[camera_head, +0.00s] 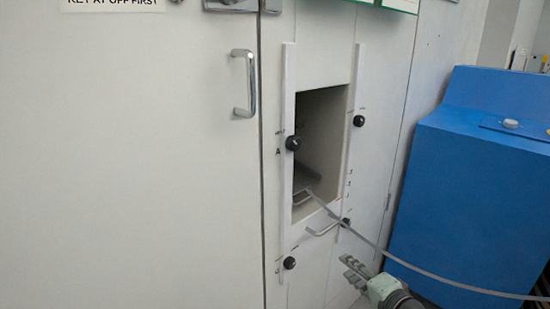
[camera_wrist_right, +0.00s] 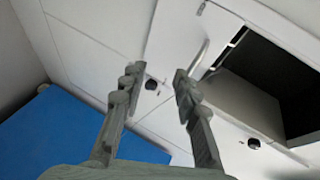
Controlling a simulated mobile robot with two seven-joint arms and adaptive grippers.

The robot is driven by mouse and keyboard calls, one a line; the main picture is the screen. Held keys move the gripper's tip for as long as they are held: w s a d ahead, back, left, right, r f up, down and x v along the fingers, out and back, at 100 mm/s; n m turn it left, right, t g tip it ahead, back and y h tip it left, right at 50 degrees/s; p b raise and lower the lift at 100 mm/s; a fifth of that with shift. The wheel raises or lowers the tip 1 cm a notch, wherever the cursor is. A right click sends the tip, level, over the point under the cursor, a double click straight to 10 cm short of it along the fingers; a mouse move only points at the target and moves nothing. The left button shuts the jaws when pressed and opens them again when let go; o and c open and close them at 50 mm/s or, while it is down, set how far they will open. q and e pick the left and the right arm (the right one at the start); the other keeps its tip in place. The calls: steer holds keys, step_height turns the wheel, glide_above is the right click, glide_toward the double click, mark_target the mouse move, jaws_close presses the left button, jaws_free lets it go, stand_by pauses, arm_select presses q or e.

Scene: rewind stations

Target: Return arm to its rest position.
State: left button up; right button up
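My right gripper (camera_head: 352,270) is at the lower middle right of the head view, in front of the cabinet and below its square opening. In the right wrist view the gripper (camera_wrist_right: 158,76) has its two fingers apart with nothing between them. Beyond the fingers are the pale cabinet panels and a black knob (camera_wrist_right: 151,85). My left gripper is not in view.
The white cabinet (camera_head: 150,160) has an open square recess (camera_head: 322,130) with several black knobs around it. A grey strip (camera_head: 365,236) runs from the recess toward the lower right, passing close above my right gripper. A blue machine (camera_head: 465,190) stands at right.

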steer(key=s+f+n+g+h, duration=0.1)
steer(key=s+f+n+g, duration=0.25)
steer(key=s+f, duration=0.55)
steer(key=s+f+n+g+h, duration=0.1)
steer(key=s+f+n+g, duration=0.4)
steer(key=f, duration=0.8)
steer(key=s+d+f+n+g+h, duration=0.1)
steer(key=s+d+f+n, duration=0.1)
steer(key=s+f, duration=0.3)
steer(key=s+d+f+n+g+h, duration=0.2)
steer(key=s+f, duration=0.4)
steer(key=s, duration=0.7)
steer(key=shift+d+f+n, duration=0.15)
steer(key=shift+d+n, duration=0.45)
steer(key=shift+n, duration=0.35)
